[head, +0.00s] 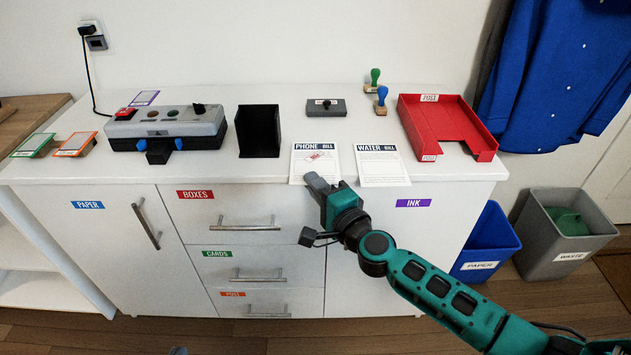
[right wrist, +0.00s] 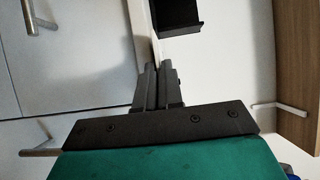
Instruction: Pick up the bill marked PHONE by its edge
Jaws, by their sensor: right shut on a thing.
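The bill marked PHONE (head: 313,161) is a white sheet with a dark blue heading and a small red mark, at the front edge of the white cabinet top. My right gripper (head: 317,183) is at the bill's near edge and is shut on it, with the fingers over the counter's front edge. In the right wrist view its two fingers (right wrist: 158,86) are close together; I cannot make out the bill between them there. The WATER bill (head: 382,166) lies just right of the PHONE bill. A small dark part at the bottom edge of the head view may be my left gripper (head: 178,350).
A black holder (head: 259,131) and a grey button device (head: 165,129) stand to the left. An ink pad (head: 326,107) lies behind the bills. A red POST tray (head: 443,121) is at the right. Drawer handles (head: 249,223) stick out below the counter.

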